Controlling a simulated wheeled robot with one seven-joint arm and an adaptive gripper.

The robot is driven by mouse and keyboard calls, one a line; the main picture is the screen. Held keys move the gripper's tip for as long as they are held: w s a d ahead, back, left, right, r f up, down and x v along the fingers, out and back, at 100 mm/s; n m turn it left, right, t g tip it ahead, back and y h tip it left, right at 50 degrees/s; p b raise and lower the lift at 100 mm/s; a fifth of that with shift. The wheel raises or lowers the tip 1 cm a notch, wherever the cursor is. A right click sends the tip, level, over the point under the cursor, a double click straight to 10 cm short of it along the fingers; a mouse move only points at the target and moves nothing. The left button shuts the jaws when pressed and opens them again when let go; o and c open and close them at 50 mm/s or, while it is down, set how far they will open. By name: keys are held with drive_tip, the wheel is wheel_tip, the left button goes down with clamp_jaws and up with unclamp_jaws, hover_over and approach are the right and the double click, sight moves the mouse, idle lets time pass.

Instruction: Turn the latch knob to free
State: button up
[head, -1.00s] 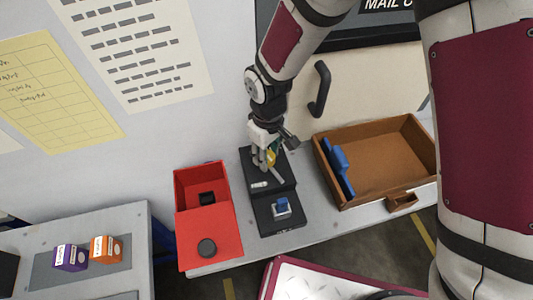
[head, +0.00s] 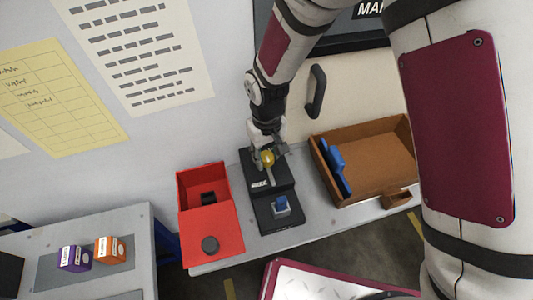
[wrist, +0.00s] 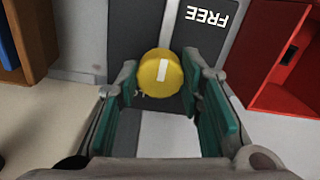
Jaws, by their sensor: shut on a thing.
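The latch knob is a round yellow knob (wrist: 172,80) with a white pointer line on its face. It sits on the black plotter (head: 276,212) and also shows in the head view (head: 267,158). In the wrist view a white FREE label (wrist: 206,16) lies up and to the right of the knob. The white line runs nearly up and down in that view, not straight at the label. My gripper (wrist: 160,86) has its green-padded fingers on both sides of the knob and is shut on it. The latch under the knob is hidden.
A red open box (head: 211,235) with a black part inside stands left of the plotter. A brown wooden tray (head: 385,135) with a blue piece stands to the right. A blue part (head: 281,203) sits on the plotter's front. Purple and orange boxes (head: 108,250) stand at the left.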

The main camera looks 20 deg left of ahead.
sight(267, 156)
drive_tip(key=o, duration=1.2)
drive_tip(key=shift+c, duration=0.2)
wheel_tip(267, 156, up, 12)
